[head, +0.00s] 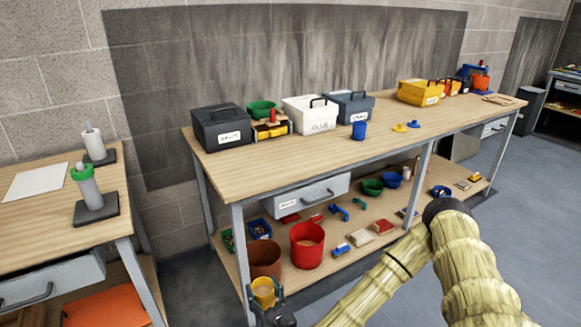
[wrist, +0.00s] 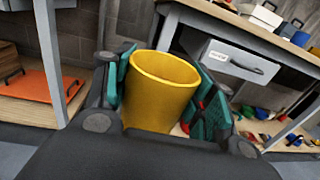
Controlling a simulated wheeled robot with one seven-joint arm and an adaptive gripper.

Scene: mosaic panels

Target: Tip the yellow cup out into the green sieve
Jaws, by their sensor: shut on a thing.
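The yellow cup (head: 264,291) is between the fingers of my gripper (head: 265,298), low at the front of the workbench in the head view. My gripper is shut on it, and its mouth faces up. In the wrist view the yellow cup (wrist: 160,92) sits between the green-padded fingers of my gripper (wrist: 163,95); I cannot make out its contents. A green bowl-shaped thing (head: 262,107) stands on the bench top, and another green bowl (head: 372,187) is on the lower shelf. I cannot tell which is the sieve. Both are apart from the cup.
The wooden bench top (head: 300,155) has free room at its front left. Black (head: 221,122), white (head: 310,114) and yellow (head: 419,92) boxes and a blue cup (head: 359,131) stand on it. A red bucket (head: 307,247) and a brown pot (head: 265,258) crowd the lower shelf near my gripper.

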